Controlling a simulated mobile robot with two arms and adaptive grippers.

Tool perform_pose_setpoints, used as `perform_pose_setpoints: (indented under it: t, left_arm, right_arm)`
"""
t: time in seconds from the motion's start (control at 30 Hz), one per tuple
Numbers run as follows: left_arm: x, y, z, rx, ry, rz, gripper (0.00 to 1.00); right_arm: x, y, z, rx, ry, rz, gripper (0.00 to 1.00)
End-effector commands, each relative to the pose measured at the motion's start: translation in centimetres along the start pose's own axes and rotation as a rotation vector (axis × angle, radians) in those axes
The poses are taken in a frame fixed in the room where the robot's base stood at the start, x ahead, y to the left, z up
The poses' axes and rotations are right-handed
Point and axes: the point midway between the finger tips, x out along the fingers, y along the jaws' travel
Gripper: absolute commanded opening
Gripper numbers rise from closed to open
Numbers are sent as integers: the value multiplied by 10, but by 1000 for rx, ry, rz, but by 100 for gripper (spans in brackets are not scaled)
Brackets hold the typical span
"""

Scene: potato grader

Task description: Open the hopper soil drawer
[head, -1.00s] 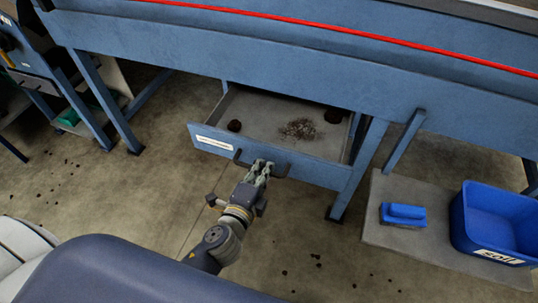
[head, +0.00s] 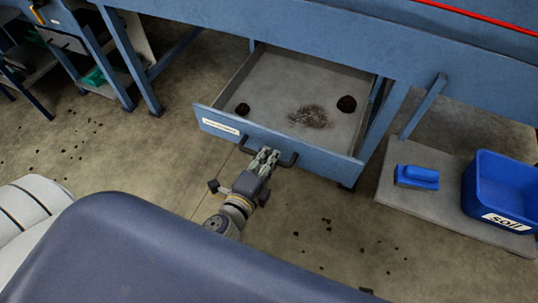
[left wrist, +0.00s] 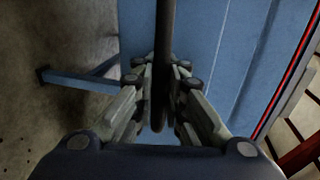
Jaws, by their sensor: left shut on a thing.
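The soil drawer (head: 290,95) stands pulled out from under the blue machine in the head view. Two dark clods and a patch of loose soil lie on its grey floor. Its blue front panel has a white label at the left and a dark bar handle (head: 289,161). My left gripper (head: 265,155) is shut on the handle, near its middle. In the left wrist view the dark handle bar (left wrist: 162,70) runs between the fingers of the left gripper (left wrist: 160,95). My right gripper is not in view.
A grey board (head: 450,217) on the right holds a blue brush (head: 417,177) and a blue bin (head: 492,214) labelled "soil". Blue machine legs stand on both sides of the drawer. Soil crumbs are scattered on the otherwise clear concrete floor (head: 180,160).

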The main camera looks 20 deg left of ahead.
Motion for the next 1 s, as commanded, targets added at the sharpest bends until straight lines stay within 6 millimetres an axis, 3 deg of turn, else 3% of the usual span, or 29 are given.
perform_pose_setpoints:
  t: [0.13, 0.17, 0.23, 0.67, 1.0]
  left_arm:
    - [0, -2, 1, 0, -1, -3, 0]
    - [0, -2, 1, 0, -1, -3, 15]
    - [0, -2, 1, 0, -1, -3, 31]
    - [-4, 0, 0, -1, 0, 0, 31]
    - [-46, 1, 1, -4, -4, 2, 31]
  right_arm:
    - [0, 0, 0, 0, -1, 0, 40]
    - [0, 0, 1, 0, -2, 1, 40]
    - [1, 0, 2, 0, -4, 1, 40]
    - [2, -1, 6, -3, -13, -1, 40]
    - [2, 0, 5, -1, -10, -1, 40]
